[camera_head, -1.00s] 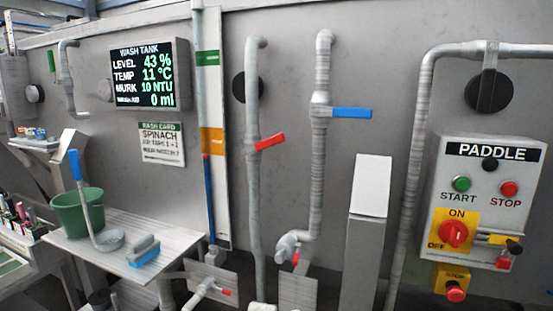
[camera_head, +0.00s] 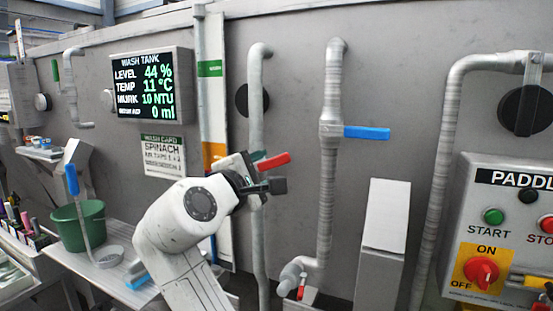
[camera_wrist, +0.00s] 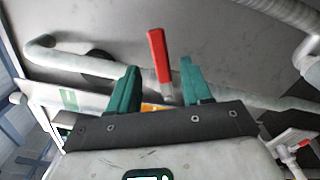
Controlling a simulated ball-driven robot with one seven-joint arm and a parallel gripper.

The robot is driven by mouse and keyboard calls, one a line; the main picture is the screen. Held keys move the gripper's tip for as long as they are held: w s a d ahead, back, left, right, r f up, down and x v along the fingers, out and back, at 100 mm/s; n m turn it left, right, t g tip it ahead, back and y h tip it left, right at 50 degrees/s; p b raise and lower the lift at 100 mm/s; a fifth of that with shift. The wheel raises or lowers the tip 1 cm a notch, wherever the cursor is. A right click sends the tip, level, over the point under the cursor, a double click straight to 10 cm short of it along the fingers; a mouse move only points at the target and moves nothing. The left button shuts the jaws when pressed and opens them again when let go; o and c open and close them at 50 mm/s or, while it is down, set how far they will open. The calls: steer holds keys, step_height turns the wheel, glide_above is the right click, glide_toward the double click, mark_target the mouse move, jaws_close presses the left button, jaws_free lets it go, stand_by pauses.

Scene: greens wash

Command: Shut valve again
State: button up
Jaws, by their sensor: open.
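The red valve handle (camera_head: 273,162) sticks out to the right and slightly up, across its upright grey pipe (camera_head: 257,120). A blue valve handle (camera_head: 367,133) on the pipe to the right (camera_head: 330,185) also points right, across that pipe.
The wash tank display (camera_head: 149,84) reads level 44 %. The paddle control panel (camera_head: 505,230) is at the right. A white-topped grey post (camera_head: 385,215) stands right of the blue valve's pipe.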

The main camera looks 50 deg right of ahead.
mark_target(274, 163)
steer(key=p+x, duration=0.1)
steer(key=x, duration=0.5)
steer(key=shift+w+d, duration=0.1)
steer(key=shift+d, duration=0.2)
steer(key=shift+c, duration=0.4)
jaws_close()
steer(key=shift+f, duration=0.1)
